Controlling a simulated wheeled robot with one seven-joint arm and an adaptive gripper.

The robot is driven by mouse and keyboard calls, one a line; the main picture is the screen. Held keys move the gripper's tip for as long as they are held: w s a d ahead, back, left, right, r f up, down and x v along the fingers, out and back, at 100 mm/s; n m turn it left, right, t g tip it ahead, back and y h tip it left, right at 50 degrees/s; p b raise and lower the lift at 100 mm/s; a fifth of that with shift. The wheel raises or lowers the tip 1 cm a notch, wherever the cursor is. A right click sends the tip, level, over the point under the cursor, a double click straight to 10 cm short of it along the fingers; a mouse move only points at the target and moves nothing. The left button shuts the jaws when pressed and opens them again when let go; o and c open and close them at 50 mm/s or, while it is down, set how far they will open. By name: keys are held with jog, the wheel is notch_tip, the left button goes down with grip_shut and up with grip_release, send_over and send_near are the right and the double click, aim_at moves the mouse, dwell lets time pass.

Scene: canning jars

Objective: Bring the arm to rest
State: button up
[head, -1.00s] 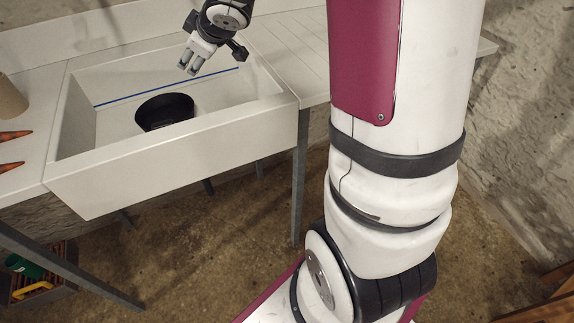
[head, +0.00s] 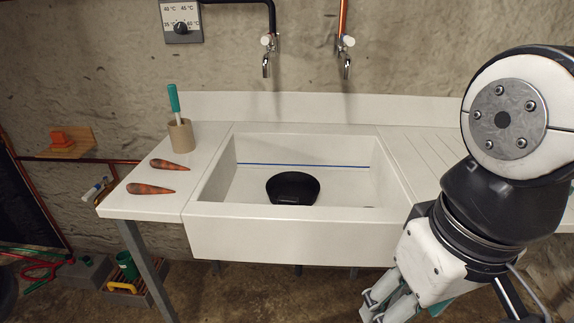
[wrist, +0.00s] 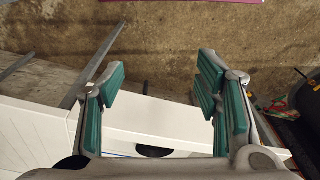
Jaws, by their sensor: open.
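My gripper (head: 388,308) hangs at the lower right of the head view, in front of the counter and the sink's front wall. The wrist view shows its two green-padded fingers (wrist: 163,82) spread apart with nothing between them. Beyond them are the sink's white edge and the bare floor. My wrist and forearm fill the right side of the head view and hide part of the counter there.
A white sink (head: 290,232) holds a black bowl (head: 292,186). Two carrots (head: 152,189) and a beige cup (head: 181,136) with a green-handled tool stand left of it. Two taps (head: 267,66) hang above. A crate (head: 130,285) sits on the floor at left.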

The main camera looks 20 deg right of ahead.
dwell(0.6)
notch_tip(320, 180, up, 16)
jog(key=t+p, duration=0.2)
jog(key=p, duration=1.2)
jog(key=shift+t, duration=0.4)
jog(key=shift+d, duration=0.1)
